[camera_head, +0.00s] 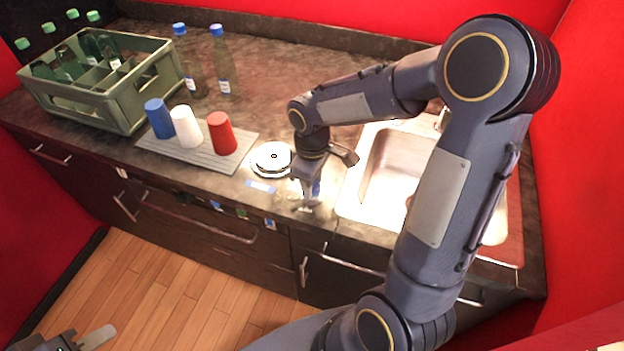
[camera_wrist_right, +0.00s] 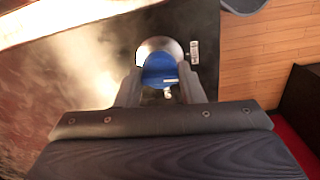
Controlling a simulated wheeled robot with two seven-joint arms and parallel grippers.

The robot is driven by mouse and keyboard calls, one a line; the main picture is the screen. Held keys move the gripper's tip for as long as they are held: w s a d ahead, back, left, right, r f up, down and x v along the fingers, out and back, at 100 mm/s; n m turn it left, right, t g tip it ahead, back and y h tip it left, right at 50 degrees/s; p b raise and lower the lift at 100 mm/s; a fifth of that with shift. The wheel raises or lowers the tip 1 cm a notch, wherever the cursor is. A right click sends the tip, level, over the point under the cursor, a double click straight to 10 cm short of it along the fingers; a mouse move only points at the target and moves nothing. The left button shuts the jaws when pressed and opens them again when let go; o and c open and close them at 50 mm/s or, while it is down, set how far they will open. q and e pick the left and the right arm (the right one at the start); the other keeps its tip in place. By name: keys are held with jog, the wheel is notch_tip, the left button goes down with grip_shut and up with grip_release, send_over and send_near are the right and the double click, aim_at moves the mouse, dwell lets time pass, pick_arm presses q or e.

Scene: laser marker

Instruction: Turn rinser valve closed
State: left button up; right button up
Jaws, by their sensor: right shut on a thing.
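The rinser is a round white and silver disc (camera_head: 272,158) on the counter, left of the sink. A blue piece, which looks like the rinser valve's handle (camera_wrist_right: 158,70), sits between the fingers of my right gripper (camera_wrist_right: 160,90) in the wrist view. My right gripper (camera_head: 306,198) is shut on it near the counter's front edge, right of the disc. Only a bit of blue shows beside the fingers in the head view, so the handle's angle is unclear. My left gripper (camera_head: 80,341) is partly in view at the bottom left, away from the counter, and its opening cannot be judged.
A grey mat (camera_head: 190,160) holds blue (camera_head: 158,118), white (camera_head: 186,127) and red (camera_head: 222,133) cups. A green crate (camera_head: 120,100) with bottles stands at the left. Two bottles (camera_head: 222,65) stand behind the cups. The sink (camera_head: 385,165) lies right, partly behind my right arm.

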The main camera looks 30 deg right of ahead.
jog(key=shift+n, duration=0.6)
jog(key=o, duration=1)
notch_tip(320, 180, up, 7)
jog(key=shift+r, duration=0.45)
